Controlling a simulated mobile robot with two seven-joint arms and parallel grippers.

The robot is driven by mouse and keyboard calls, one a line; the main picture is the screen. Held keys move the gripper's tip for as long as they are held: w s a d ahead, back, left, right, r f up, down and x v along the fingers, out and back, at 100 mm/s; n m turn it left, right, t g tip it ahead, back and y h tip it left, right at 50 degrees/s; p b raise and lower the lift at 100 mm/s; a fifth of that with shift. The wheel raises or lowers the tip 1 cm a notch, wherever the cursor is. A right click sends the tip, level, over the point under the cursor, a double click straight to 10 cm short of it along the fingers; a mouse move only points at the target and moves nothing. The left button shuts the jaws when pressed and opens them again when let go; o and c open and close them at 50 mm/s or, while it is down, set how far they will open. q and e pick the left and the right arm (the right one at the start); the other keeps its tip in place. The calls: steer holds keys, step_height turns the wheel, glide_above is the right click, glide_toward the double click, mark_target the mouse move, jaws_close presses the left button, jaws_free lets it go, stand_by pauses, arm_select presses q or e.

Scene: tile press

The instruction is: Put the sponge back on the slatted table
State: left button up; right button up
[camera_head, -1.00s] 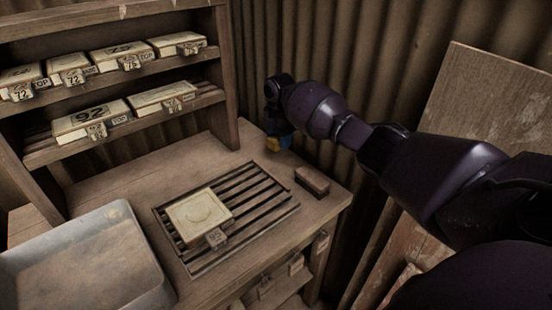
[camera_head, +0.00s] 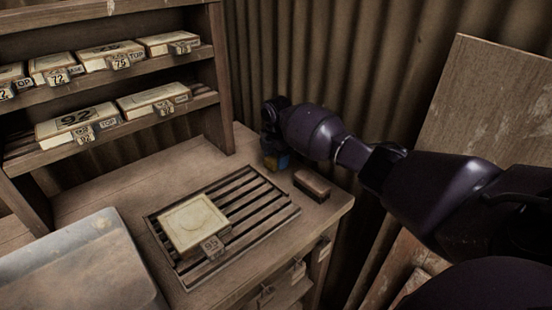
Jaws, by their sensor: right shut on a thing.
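The table's dark slatted panel (camera_head: 266,209) lies to the left and in front of the sponge. My left gripper is not in view.
A brown block (camera_head: 312,183), perhaps a brush, lies right of the slats. A pale square mold (camera_head: 193,222) sits on the slats. A grey tray (camera_head: 80,262) is at front left. A shelf (camera_head: 215,98) with several molds stands behind; a corrugated wall backs the table.

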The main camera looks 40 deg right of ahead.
mark_target(276, 157)
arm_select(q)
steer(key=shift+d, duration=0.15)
arm_select(e)
steer(key=o, duration=0.9)
steer(key=shift+f, duration=0.15)
step_height(276, 157, up, 6)
steer(key=shift+f+p, duration=0.1)
steer(key=shift+p, duration=1.1)
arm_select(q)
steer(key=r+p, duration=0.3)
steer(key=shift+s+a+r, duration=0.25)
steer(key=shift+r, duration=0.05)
arm_select(e)
step_height(276, 157, up, 6)
steer(key=shift+r, duration=0.25)
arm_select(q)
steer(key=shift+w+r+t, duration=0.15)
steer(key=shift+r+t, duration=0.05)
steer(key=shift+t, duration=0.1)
